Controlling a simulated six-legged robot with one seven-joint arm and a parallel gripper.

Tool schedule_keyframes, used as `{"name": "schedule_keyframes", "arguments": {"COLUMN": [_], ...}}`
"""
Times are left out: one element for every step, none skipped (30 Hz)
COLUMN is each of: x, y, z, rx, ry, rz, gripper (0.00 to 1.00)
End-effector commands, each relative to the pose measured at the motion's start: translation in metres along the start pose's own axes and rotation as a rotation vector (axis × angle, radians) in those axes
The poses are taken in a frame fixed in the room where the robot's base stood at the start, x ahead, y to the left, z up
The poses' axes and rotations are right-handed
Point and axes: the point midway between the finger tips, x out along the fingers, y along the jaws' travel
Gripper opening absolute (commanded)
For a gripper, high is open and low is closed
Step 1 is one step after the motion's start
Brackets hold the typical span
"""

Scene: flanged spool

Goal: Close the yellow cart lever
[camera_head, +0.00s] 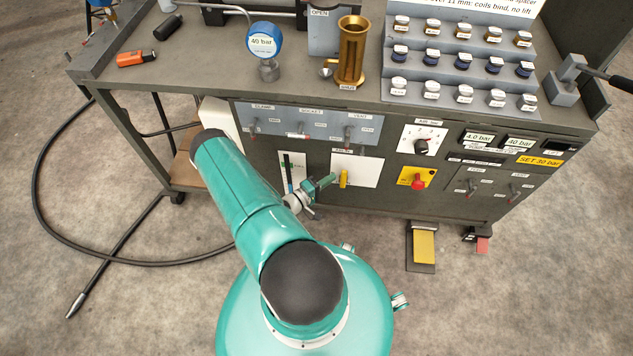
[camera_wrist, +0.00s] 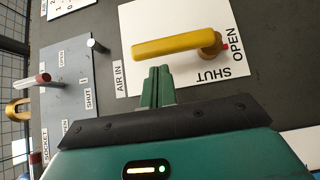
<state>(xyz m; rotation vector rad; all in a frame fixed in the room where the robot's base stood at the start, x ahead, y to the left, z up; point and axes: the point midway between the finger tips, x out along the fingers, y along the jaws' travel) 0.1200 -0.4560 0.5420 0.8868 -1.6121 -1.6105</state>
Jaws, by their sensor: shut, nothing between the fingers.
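The yellow cart lever (camera_head: 344,179) is on a white panel (camera_head: 370,172) on the cart's front, and its handle stands upright there. In the wrist view the yellow lever (camera_wrist: 175,47) runs leftward from a brass pivot (camera_wrist: 213,45). OPEN and SHUT are printed beside the pivot, with a small red mark near OPEN. My gripper (camera_head: 331,180) is just left of the lever in the head view. In the wrist view my gripper (camera_wrist: 157,72) has its green fingers together just below the handle. Whether they touch it is unclear.
A grey panel with small levers (camera_head: 310,125) is above and left. A red knob on a yellow plate (camera_head: 418,182) is to the right. Pedals (camera_head: 424,246) stand on the floor, and a black hose (camera_head: 120,258) lies at left. A gauge and jars are on the cart top.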

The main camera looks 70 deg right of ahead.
Motion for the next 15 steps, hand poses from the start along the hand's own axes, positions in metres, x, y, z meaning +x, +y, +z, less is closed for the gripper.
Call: {"name": "schedule_keyframes", "arguments": {"x": [0.0033, 0.0048, 0.0061, 0.0067, 0.0071, 0.0073, 0.0074, 0.0073, 0.0073, 0.0072, 0.0072, 0.0072, 0.0071, 0.0071, 0.007], "y": [0.0, -0.0001, -0.0001, -0.0001, -0.0001, -0.0001, -0.0001, -0.0001, -0.0001, -0.0001, -0.0001, -0.0001, -0.0001, -0.0001, 0.0], "z": [0.0037, 0.0052, 0.0065, 0.0071, 0.0075, 0.0077, 0.0078, 0.0078, 0.0077, 0.0077, 0.0077, 0.0077, 0.0076, 0.0076, 0.0075], "rx": [0.0, 0.001, 0.001, 0.001, 0.001, 0.001, 0.001, 0.001, 0.001, 0.001, 0.001, 0.001, 0.001, 0.001, 0.001], "ry": [-0.002, -0.002, -0.001, -0.001, 0.0, 0.0, 0.0, 0.0, 0.0, 0.0, 0.0, 0.0, 0.0, 0.0, 0.0], "rz": [0.0, 0.0, 0.0, -0.001, -0.001, -0.001, -0.001, -0.001, -0.001, -0.001, -0.001, 0.0, 0.0, -0.001, -0.001], "gripper": [0.0, 0.0, 0.0, 0.0, 0.0, 0.0, 0.0, 0.0, 0.0, 0.0, 0.0, 0.0, 0.0, 0.0, 0.0]}}
